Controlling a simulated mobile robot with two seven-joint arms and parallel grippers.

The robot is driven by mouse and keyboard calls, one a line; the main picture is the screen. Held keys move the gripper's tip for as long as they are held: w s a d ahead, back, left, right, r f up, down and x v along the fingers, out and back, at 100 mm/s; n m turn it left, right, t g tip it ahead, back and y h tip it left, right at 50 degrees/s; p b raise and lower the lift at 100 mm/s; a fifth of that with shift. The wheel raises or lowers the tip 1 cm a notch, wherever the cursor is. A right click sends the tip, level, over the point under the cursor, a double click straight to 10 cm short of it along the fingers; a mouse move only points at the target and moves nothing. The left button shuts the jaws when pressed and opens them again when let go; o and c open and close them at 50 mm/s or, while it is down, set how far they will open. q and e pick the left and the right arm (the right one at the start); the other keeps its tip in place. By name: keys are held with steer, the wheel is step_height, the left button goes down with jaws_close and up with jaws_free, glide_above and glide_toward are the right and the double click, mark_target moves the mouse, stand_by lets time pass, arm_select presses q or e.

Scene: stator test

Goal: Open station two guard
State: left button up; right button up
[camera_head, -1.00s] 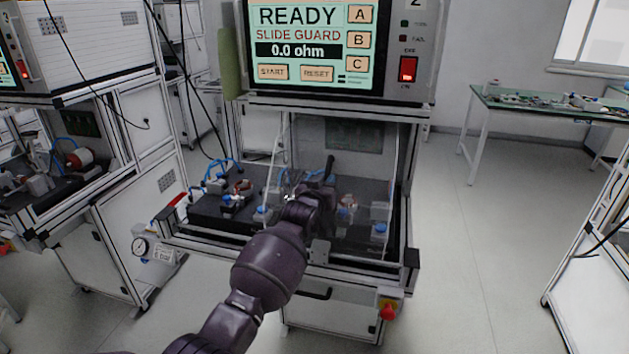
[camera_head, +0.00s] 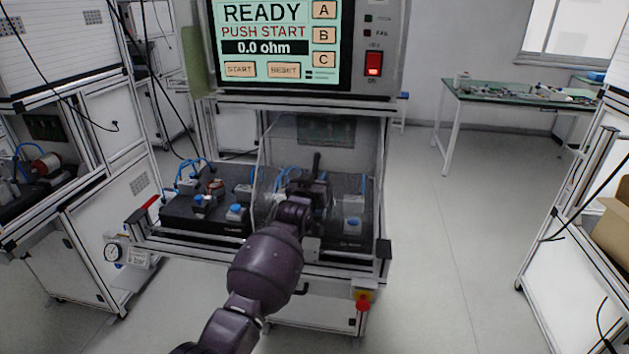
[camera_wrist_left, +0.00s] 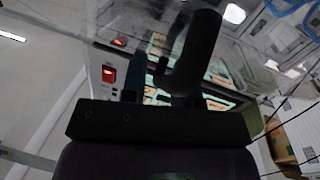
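The station two guard (camera_head: 345,195) is a clear panel over the right part of the station's work bay. Its left edge stands near the bay's middle, and the left part of the bay is uncovered. My left gripper (camera_head: 308,190) is in front of the panel at a dark upright handle (camera_head: 317,165). In the left wrist view a dark curved handle (camera_wrist_left: 197,50) rises just beyond the gripper's black body. The fingers are too dark to tell their grip. The screen (camera_head: 270,40) reads READY, PUSH START, 0.0 ohm. My right gripper is not in view.
A black plate (camera_head: 180,212) with blue-topped fixtures lies in the uncovered left part. A red-handled lever (camera_head: 148,203) and a gauge (camera_head: 112,252) are at the left. A red button (camera_head: 363,303) is at lower right. Open floor lies to the right.

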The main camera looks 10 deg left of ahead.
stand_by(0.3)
arm_select(q)
steer(key=shift+s+a, duration=0.2)
steer(key=shift+s, duration=0.35)
steer(key=s+a, duration=0.1)
steer(key=s, duration=0.8)
steer(key=shift+s+a, duration=0.25)
steer(key=shift+a, duration=0.1)
